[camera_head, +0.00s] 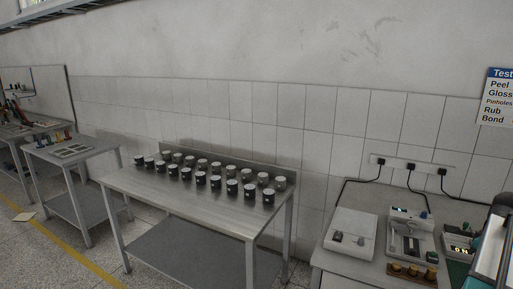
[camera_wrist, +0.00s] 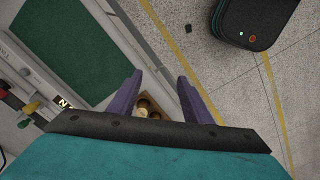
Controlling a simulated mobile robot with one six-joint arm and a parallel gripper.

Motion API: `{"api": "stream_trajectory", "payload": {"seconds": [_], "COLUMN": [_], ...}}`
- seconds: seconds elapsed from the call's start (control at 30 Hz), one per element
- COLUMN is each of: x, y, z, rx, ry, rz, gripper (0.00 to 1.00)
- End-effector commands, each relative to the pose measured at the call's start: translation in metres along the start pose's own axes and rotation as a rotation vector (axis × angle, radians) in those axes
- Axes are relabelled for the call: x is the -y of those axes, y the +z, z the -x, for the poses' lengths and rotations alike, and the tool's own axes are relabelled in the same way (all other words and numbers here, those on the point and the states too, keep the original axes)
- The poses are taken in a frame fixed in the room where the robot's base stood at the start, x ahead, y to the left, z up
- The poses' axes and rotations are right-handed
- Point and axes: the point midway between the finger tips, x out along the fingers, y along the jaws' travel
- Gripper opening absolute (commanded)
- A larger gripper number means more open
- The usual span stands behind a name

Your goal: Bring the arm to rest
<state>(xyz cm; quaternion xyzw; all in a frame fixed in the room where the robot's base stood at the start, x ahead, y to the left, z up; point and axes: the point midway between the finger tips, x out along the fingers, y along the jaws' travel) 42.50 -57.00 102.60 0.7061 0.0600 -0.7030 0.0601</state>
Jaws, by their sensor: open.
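My gripper (camera_wrist: 160,75) shows in the wrist view with its two purple-grey fingers apart. No object is clearly held between them. A wooden block with brass-coloured round pieces (camera_wrist: 150,108) shows beyond and between the fingers, partly hidden by the gripper; I cannot tell how far below it is. In the head view, part of my teal and white arm shows at the right edge, over the right end of the instrument bench (camera_head: 345,262). The fingertips are out of that view.
Instruments (camera_head: 408,232) and a wooden block with brass pieces (camera_head: 412,273) stand on the bench. A green mat (camera_wrist: 68,45) lies left of the fingers. A steel table (camera_head: 150,188) holds several dark-and-pale cylindrical containers. Speckled floor (camera_wrist: 215,70) shows to the right in the wrist view.

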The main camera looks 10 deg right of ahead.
Motion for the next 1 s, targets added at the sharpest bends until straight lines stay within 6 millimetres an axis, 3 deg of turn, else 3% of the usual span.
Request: {"api": "stream_trajectory", "payload": {"seconds": [0.3, 0.57, 0.8, 1.0], "x": [0.016, 0.047, 0.112, 0.173], "y": [-0.03, -0.07, -0.117, -0.144], "z": [-0.018, -0.056, -0.124, -0.181], "rx": [0.01, 0.036, 0.09, 0.142], "ry": [-0.021, -0.069, -0.151, -0.214], "rz": [0.051, 0.124, 0.239, 0.332], "gripper": [0.45, 0.45, 0.45, 0.45]}}
